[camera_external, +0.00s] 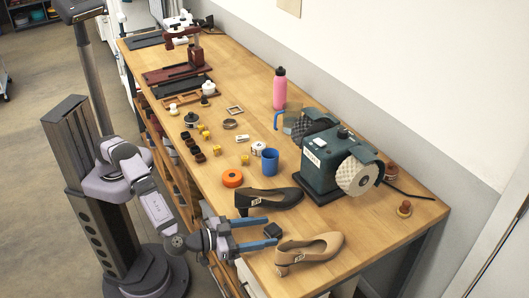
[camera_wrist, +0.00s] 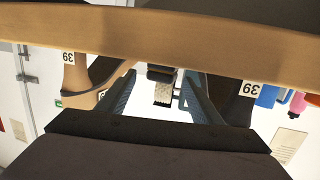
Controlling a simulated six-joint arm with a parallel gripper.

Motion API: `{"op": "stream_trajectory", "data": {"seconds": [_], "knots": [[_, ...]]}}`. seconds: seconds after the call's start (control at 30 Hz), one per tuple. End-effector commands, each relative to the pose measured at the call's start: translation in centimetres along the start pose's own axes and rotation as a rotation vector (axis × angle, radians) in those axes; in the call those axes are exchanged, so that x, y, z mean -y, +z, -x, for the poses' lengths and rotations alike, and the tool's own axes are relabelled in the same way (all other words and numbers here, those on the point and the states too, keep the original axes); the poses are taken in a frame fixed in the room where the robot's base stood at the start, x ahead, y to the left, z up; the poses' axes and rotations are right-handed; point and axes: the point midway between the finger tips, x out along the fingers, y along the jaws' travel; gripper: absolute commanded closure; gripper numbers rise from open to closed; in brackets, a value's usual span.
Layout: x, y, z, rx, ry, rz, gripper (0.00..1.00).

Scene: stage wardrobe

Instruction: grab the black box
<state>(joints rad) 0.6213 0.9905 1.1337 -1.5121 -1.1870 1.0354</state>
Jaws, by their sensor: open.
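The black box (camera_external: 272,230) is a small dark block on the wooden table near its front edge, between a black shoe and a tan shoe. My gripper (camera_external: 270,231) is open, its two blue fingers pointing across the table edge towards the box. In the external view the box shows between the fingertips; I cannot tell how far it is inside them. In the wrist view, which is upside down, the fingers stand apart, and a dark block, likely the box (camera_wrist: 160,73), shows between their far ends.
The black shoe (camera_external: 262,200) lies close to one finger and the tan shoe (camera_external: 312,250) close to the other. The green bench grinder (camera_external: 325,165) stands behind. The table edge (camera_wrist: 160,32) crosses the wrist view.

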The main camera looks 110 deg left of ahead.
Motion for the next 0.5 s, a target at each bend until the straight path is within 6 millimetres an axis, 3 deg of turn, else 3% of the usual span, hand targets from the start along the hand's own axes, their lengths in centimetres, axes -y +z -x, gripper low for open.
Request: {"op": "stream_trajectory", "data": {"seconds": [0.5], "knots": [[0.0,0.5,-2.3,-0.001,0.001,0.001,0.40]]}}
